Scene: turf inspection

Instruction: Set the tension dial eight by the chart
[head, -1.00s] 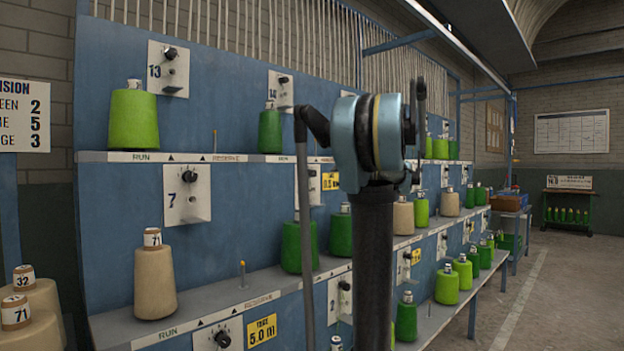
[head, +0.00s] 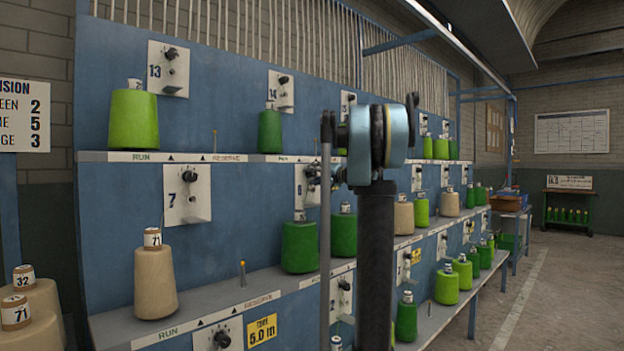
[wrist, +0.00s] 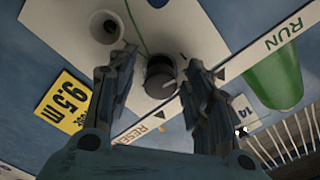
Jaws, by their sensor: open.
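My gripper (wrist: 159,64) is open in the wrist view, with one finger on each side of a dark round knob (wrist: 160,76) on a white plate (wrist: 193,38). No finger is clearly touching the knob. The knob's pointer and the plate's number cannot be read. A dark green cone (head: 299,248) stands below. The tension chart (head: 22,115) at the left edge is cut off; it shows 2, 5 and 3 beside partly cut colour names.
A shelf edge marked RUN and RESERVE (wrist: 240,63) crosses close to my fingers. A green cone (wrist: 277,80) is beyond it. The aisle (head: 555,290) at right is clear.

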